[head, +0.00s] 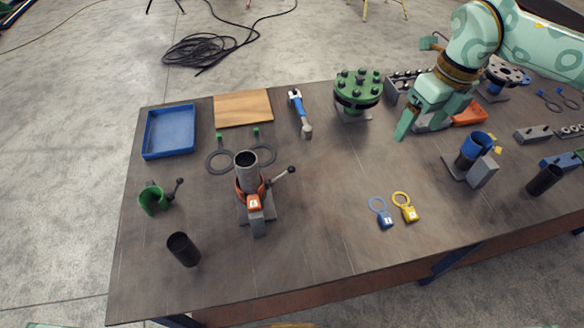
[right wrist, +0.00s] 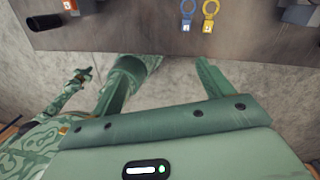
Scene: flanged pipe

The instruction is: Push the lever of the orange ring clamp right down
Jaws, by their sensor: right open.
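The orange ring clamp (head: 242,189) sits around an upright grey pipe (head: 246,166) on a grey stand, left of the table's middle. Its lever (head: 278,178) sticks out to the right and slants up to a dark ball knob. An orange tagged block (head: 254,202) is at its front and also shows at the top left of the right wrist view (right wrist: 69,5). My right gripper (head: 420,128) is open and empty, well right of the clamp, over the back right of the table; its spread fingers show in the right wrist view (right wrist: 178,64). A green jaw-like part, apparently my left gripper (right wrist: 82,74), shows small there.
A green clamp (head: 153,200) and black tube (head: 184,250) stand left. Blue and yellow tags (head: 404,208) lie right of the clamp. A bolted green flange (head: 357,92) and blue-handled tool (head: 299,112) are behind. The table between clamp and right gripper is mostly clear.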

